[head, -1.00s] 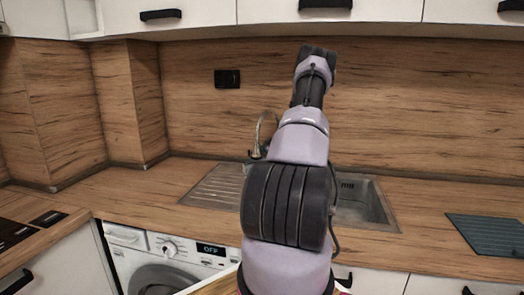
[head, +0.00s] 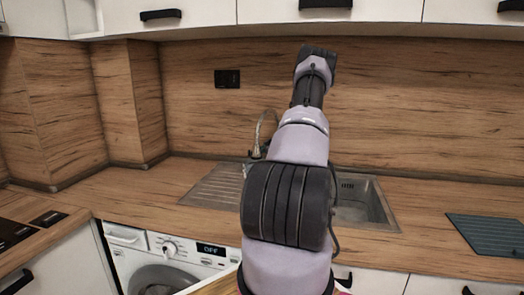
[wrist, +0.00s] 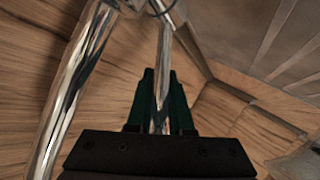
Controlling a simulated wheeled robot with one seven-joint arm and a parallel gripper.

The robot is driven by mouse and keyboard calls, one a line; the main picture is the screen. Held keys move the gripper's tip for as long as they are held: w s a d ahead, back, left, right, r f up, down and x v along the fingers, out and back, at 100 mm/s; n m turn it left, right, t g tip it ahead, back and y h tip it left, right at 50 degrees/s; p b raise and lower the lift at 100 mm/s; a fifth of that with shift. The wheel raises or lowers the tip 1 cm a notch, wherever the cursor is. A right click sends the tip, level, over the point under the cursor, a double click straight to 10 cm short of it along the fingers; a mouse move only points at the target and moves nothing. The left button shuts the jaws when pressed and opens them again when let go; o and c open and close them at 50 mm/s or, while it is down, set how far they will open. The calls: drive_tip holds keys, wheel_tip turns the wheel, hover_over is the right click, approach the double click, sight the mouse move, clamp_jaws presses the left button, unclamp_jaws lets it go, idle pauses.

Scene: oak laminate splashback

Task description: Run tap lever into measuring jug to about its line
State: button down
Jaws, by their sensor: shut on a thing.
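The chrome tap (head: 262,133) stands behind the sink in the head view, partly hidden by my arm. In the wrist view its curved pipe (wrist: 78,85) runs down the left side. My gripper (wrist: 161,78) has its two dark green fingers on either side of the slim chrome tap lever (wrist: 165,55) and is shut on it. In the head view my gripper is hidden behind my arm. I cannot make out the measuring jug, its line or any running water in either view.
The steel sink (head: 384,215) shows to the right of my arm, with the ribbed drainer (head: 212,188) on the left. A dark ribbed mat (head: 485,233) lies at the right. The washing machine (head: 168,262) is below the counter. The wooden splashback (head: 420,110) rises behind.

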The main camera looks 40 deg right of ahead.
drive_tip(key=shift+s+a+f+n+t+h, duration=0.2)
drive_tip(key=shift+s+a+n+t+h, duration=0.1)
drive_tip(key=shift+s+a+n+t, duration=0.15)
drive_tip(key=shift+w+d, duration=0.1)
drive_tip(key=c, duration=0.8)
unclamp_jaws()
drive_tip(key=v, duration=1)
drive_tip(key=shift+s, duration=0.4)
